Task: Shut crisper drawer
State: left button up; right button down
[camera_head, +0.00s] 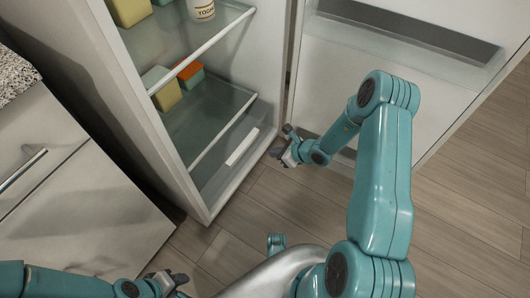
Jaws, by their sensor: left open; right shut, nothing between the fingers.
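The crisper drawer (225,165) is at the bottom of the open fridge (180,165), with clear walls and a white bar handle (242,147) on its front. I cannot tell from this view how far it stands out. My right gripper (281,152) is shut and empty, just to the right of the handle and apart from it, near the inner side of the open door. My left gripper (172,281) is open and empty, low over the floor at the bottom of the view, well away from the drawer.
The fridge door (325,85) stands open on the right, with door bins. Shelves above the drawer hold a yellow-green box (163,90), an orange-topped box (190,75) and a yogurt tub (201,9). A cabinet (75,215) stands left. Wooden floor (285,200) is clear before the fridge.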

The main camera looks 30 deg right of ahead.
jog(key=s+a+f+n+t+y+p, duration=0.1)
jog(key=s+a+f+n+t+p, duration=0.2)
jog(key=n+p, duration=1.05)
jog(key=w+a+f+n+b, duration=0.2)
jog(key=w+b, duration=0.3)
jog(key=w+a+f+n+b, duration=0.2)
jog(key=w+a+b, duration=0.1)
jog(key=w+b, duration=0.2)
jog(key=shift+w+a+f+g, duration=0.2)
jog(key=shift+w+f+g, duration=0.1)
jog(key=shift+w, duration=0.2)
